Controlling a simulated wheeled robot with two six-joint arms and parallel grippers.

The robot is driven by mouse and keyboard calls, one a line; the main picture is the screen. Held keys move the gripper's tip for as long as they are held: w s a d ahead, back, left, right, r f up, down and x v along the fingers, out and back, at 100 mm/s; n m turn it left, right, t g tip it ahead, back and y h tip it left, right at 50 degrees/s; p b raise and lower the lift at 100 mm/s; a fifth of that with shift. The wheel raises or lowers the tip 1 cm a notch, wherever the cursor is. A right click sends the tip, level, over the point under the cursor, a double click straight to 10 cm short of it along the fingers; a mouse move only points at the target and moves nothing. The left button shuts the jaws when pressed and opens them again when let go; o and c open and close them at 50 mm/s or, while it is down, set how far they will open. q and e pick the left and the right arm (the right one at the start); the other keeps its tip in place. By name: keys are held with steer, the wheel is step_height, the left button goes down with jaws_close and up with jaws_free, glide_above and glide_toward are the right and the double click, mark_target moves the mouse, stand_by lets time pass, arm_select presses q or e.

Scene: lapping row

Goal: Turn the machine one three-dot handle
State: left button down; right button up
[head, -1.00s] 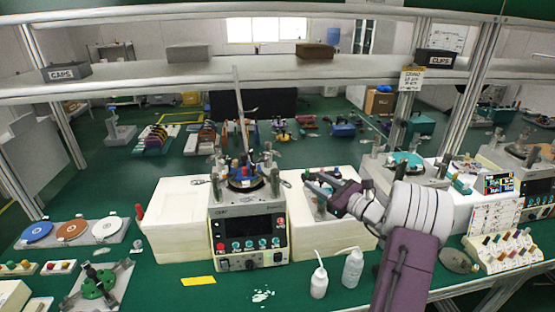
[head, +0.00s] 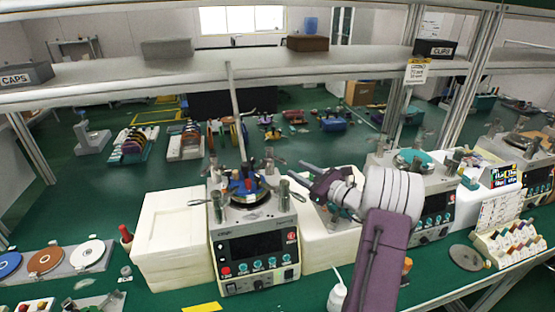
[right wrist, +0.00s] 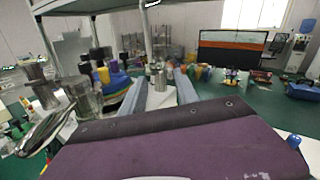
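The central lapping machine (head: 256,245) has a dark screen, a row of buttons and a round blue-rimmed plate (head: 244,190) on top. Several upright metal posts with lever handles stand around the plate, including one at the front right (head: 284,195). Dot marks on the handles are too small to read. My right gripper (head: 292,174) is at the machine's right rear, close to the posts. In the right wrist view its two fingers (right wrist: 158,92) are apart, with a metal cylinder (right wrist: 158,79) seen in the gap; I cannot tell its depth. A shiny lever (right wrist: 42,132) is at the left. My left gripper is out of view.
White blocks (head: 170,235) flank the machine. A second machine (head: 432,205) stands to the right. Discs (head: 88,253) lie at the left. A shelf (head: 240,66) crosses above.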

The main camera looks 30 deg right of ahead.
mark_target(282, 161)
steer(key=p+x, duration=0.1)
steer(key=x, duration=0.7)
steer(key=shift+p, duration=0.4)
steer(key=shift+w, duration=0.1)
jaws_close()
stand_by(0.7)
